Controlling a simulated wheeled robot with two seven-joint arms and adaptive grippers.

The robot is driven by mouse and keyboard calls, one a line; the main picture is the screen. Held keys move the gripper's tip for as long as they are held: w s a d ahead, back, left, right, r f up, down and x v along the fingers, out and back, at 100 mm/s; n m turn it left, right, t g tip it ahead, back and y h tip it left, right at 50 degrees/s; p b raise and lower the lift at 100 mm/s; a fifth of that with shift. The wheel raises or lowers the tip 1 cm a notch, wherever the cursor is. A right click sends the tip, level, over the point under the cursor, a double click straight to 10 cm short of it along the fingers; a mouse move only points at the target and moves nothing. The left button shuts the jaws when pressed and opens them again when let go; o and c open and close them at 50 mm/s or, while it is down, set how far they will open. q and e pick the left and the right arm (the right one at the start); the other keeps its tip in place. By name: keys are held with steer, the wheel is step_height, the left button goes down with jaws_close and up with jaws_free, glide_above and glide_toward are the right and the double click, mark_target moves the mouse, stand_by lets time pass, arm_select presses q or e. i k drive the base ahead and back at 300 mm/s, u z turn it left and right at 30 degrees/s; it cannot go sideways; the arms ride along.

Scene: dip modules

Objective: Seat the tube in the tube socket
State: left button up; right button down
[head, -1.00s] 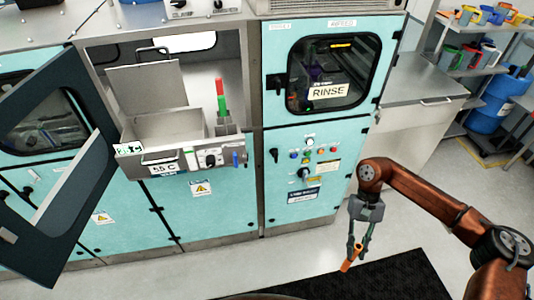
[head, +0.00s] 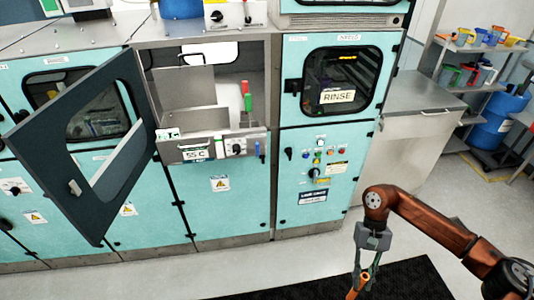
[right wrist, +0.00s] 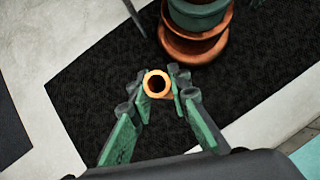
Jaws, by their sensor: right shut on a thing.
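My right gripper (head: 364,275) is at the lower right in the head view, in front of the machines and over the floor. It is shut on an orange tube (head: 356,288), which hangs slightly tilted below the fingers. In the right wrist view the tube (right wrist: 157,84) shows end on as a hollow ring between the green finger pads. A steel unit (head: 194,148) labelled 55 C sits in the open cabinet. An upright red-and-green piece (head: 247,98) stands at its right side. I cannot make out which part is the tube socket. My left gripper is out of view.
The dark cabinet door (head: 135,130) stands open to the left. A closed RINSE cabinet (head: 338,98) is right of the opening. A steel bench (head: 415,110) and shelves with coloured jugs (head: 465,75) are further right. A black mat (head: 405,278) lies on the floor.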

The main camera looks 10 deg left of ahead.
mark_target(229, 151)
steer(key=u, duration=0.7)
steer(key=i, duration=0.3)
